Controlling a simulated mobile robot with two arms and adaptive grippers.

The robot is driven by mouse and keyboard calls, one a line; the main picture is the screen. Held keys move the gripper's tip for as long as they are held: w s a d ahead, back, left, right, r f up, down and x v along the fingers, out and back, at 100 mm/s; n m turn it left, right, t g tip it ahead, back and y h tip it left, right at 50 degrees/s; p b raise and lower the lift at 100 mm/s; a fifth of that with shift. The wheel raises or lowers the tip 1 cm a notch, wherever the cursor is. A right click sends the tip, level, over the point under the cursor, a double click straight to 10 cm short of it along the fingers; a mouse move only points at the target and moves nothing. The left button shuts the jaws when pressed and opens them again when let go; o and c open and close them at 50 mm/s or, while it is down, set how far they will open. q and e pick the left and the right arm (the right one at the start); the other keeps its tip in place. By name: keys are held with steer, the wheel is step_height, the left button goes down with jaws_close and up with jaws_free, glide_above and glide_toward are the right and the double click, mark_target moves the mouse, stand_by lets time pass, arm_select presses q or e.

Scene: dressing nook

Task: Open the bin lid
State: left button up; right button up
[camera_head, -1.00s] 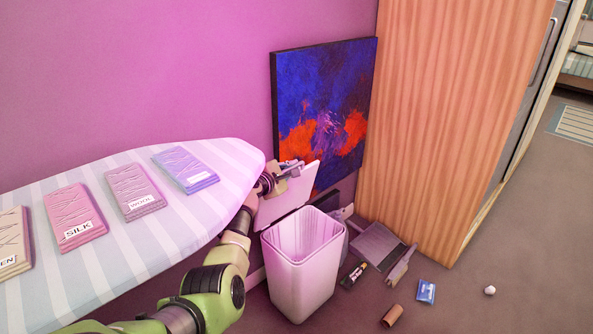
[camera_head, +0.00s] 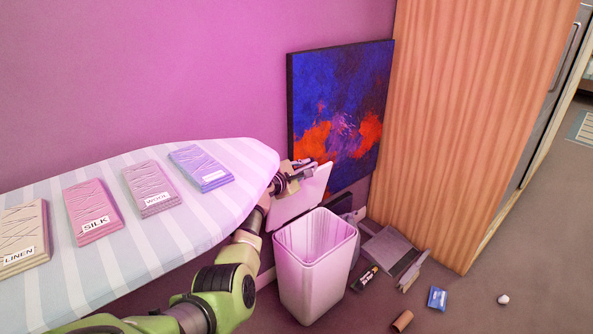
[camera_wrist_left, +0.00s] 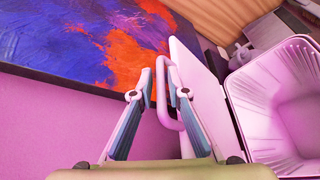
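The white bin (camera_head: 318,275) stands on the floor beside the ironing board, and its open top shows an empty-looking inside. Its lid (camera_head: 290,215) stands raised, steeply tilted, at the bin's back left rim. The lid also shows in the left wrist view (camera_wrist_left: 208,100), next to the bin's open mouth (camera_wrist_left: 285,100). My left gripper (camera_head: 306,172) is at the raised lid's upper edge. In the wrist view its fingers are apart, with one bar of the lid's loop handle (camera_wrist_left: 161,100) between them and a gap visible. My right gripper is not in view.
The ironing board (camera_head: 150,235) with several labelled fabric stacks is over my left arm's side. A painting (camera_head: 340,110) leans on the wall behind the lid. A dustpan (camera_head: 390,248), battery-like box (camera_head: 364,279), blue packet (camera_head: 437,298), brown roll (camera_head: 402,321) and white ball (camera_head: 503,299) lie right.

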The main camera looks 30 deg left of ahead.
arm_select(q)
steer(key=v, duration=1.1)
steer(key=shift+s+r, duration=0.15)
steer(key=shift+s, duration=0.2)
